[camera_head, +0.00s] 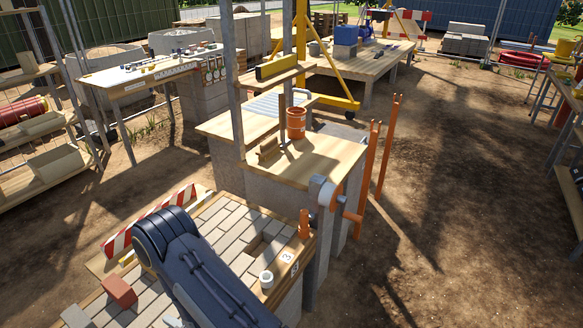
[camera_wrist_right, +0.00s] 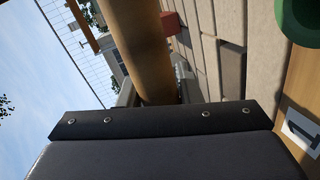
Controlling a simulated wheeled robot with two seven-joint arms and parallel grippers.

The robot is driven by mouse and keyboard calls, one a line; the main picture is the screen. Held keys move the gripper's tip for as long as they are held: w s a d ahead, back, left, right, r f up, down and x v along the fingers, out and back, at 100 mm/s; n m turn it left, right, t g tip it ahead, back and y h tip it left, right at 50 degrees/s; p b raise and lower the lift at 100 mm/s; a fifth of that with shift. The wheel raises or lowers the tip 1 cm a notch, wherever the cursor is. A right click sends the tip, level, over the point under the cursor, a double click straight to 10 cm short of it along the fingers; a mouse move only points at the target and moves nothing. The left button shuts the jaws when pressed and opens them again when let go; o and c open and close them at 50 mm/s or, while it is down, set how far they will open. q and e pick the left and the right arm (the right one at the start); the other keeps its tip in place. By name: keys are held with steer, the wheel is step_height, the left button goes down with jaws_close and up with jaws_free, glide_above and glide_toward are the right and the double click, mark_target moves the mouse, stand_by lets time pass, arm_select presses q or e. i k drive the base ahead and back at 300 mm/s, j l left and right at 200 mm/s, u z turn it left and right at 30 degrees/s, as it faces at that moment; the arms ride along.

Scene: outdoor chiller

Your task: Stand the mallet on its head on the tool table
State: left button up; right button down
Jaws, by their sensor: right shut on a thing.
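In the right wrist view, a thick brown wooden shaft (camera_wrist_right: 140,45), which looks like the mallet's handle, runs down between the fingers of my right gripper (camera_wrist_right: 157,94). The gripper is shut on it. The mallet's head cannot be made out. In the head view, one of my dark arm links crosses the lower left, and no gripper shows clearly there. A table with small tools and parts (camera_head: 135,75), likely the tool table, stands at the back left. My left gripper is not in view.
Bare ground (camera_head: 450,200) lies open at right.

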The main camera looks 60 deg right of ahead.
mark_target(323, 155)
steer(key=l+z, duration=0.15)
steer(key=z, duration=0.3)
steer(key=l+z, duration=0.2)
steer(key=z, duration=0.25)
steer(key=l+z, duration=0.15)
steer(key=z, duration=0.25)
steer(key=i+l+z, duration=0.1)
steer(key=z, duration=0.35)
steer(key=i+l+z, duration=0.15)
steer(key=z, duration=0.25)
steer(key=i+l+z, duration=0.15)
steer(key=z, duration=0.25)
steer(key=i+l+z, duration=0.1)
steer(key=z, duration=0.35)
steer(key=i+l+u, duration=0.2)
steer(key=i, duration=0.2)
steer(key=i+u, duration=0.2)
steer(key=i, duration=0.15)
steer(key=i+l+u, duration=0.15)
steer(key=u, duration=0.3)
steer(key=i+l+u, duration=0.2)
steer(key=u, duration=0.25)
steer(key=i+l+u, duration=0.15)
steer(key=u, duration=0.3)
steer(key=l+u, duration=0.35)
steer(key=u, duration=0.15)
steer(key=i+l, duration=0.05)
